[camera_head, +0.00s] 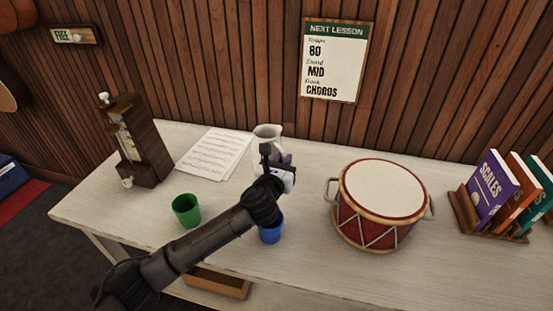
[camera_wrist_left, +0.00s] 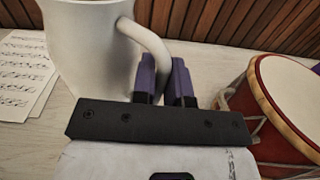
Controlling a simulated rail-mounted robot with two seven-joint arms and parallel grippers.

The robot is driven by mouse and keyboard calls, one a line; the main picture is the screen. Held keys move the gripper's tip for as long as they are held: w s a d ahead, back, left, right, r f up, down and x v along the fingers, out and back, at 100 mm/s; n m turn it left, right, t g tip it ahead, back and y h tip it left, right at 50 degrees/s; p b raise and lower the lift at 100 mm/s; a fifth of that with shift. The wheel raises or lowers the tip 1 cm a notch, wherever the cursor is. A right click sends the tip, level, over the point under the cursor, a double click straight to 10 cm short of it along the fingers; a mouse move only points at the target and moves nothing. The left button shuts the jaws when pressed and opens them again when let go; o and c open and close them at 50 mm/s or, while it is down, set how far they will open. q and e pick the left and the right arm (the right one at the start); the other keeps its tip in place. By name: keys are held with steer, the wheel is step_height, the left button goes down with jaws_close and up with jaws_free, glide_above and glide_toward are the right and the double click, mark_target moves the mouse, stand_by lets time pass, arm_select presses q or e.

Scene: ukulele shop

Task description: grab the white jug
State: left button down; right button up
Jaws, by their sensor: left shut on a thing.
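The white jug (camera_head: 267,133) stands upright on the pale table, partly hidden behind my left gripper (camera_head: 279,163) in the head view. In the left wrist view the jug (camera_wrist_left: 88,50) fills the upper left, with its handle curving down to the right. There my left gripper's two purple fingers (camera_wrist_left: 165,82) are on either side of the handle's lower part, shut on it. My right gripper is not in view.
A red and white drum (camera_head: 378,205) stands right of the jug. A blue cup (camera_head: 271,232) and a green cup (camera_head: 187,210) are nearer the front. Books (camera_head: 502,190) stand at far right.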

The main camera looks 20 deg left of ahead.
arm_select(q)
steer(key=shift+s+d+r+p, duration=0.25)
steer(key=shift+d+r, duration=0.25)
steer(key=shift+d, duration=0.15)
steer(key=shift+s+d+r+p, duration=0.15)
steer(key=shift+d+r+p, duration=0.05)
steer(key=shift+d+r, duration=0.4)
steer(key=shift+d+f, duration=0.1)
